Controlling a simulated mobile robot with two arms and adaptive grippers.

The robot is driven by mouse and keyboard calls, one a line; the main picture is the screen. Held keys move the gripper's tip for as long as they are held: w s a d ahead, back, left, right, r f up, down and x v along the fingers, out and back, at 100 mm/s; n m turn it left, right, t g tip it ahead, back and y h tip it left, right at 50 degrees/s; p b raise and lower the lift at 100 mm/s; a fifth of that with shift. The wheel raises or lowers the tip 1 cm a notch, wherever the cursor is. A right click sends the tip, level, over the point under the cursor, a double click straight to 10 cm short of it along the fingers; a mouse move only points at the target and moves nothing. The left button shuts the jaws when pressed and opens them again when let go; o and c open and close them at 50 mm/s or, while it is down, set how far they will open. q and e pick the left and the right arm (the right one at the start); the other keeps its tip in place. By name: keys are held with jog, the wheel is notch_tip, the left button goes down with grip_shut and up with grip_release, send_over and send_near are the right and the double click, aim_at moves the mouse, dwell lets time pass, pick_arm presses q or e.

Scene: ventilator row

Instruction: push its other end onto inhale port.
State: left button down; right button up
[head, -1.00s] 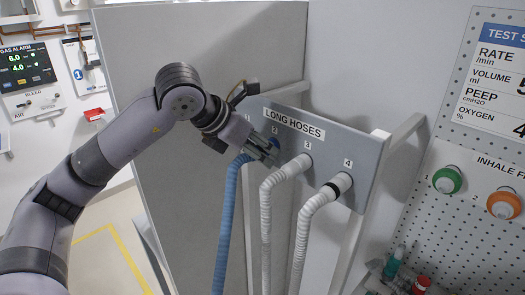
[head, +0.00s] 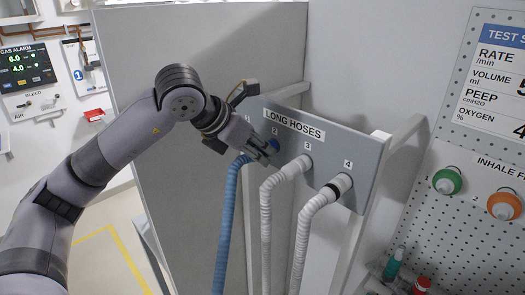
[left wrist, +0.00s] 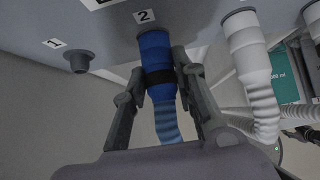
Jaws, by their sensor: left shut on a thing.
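The blue ribbed hose (head: 225,225) hangs from the LONG HOSES panel (head: 362,160). Its blue end cuff sits at peg 2, right up under the panel in the left wrist view (left wrist: 155,50). My left gripper (head: 268,153) is at that cuff. In the left wrist view its two fingers (left wrist: 159,72) lie on either side of the cuff, near a black band, shut on it. The hose's other end is out of view below. I cannot make out an inhale port.
White hoses (head: 268,200) hang from pegs 3 and 4, close right of my gripper. Peg 1 (left wrist: 80,62) is bare. A pegboard (head: 455,235) at right carries a green (head: 447,181) and an orange fitting (head: 503,204) under an INHALE label. A grey cabinet panel (head: 150,60) stands behind my arm.

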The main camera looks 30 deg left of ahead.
pick_arm(q)
jog(key=shift+s+f, duration=0.1)
jog(key=shift+f, duration=0.1)
dwell(0.6)
jog(key=shift+s+a+r+b, duration=0.1)
jog(key=shift+s+a+b, duration=0.1)
jog(key=shift+s+b, duration=0.25)
jog(key=shift+s+a+b, duration=0.2)
jog(key=shift+s+b, duration=0.05)
jog(key=shift+s, duration=0.25)
jog(key=shift+s, duration=0.1)
jog(key=shift+s+a+r+b, duration=0.1)
jog(key=shift+s+a+b, duration=0.15)
jog(key=shift+s, duration=0.25)
jog(key=shift+s+a+f+b, duration=0.1)
jog(key=shift+s+b, duration=0.25)
jog(key=shift+s, duration=0.2)
jog(key=shift+s+a+r+b, duration=0.1)
jog(key=shift+s+a+b, duration=0.15)
jog(key=shift+s, duration=0.25)
jog(key=shift+d, duration=0.1)
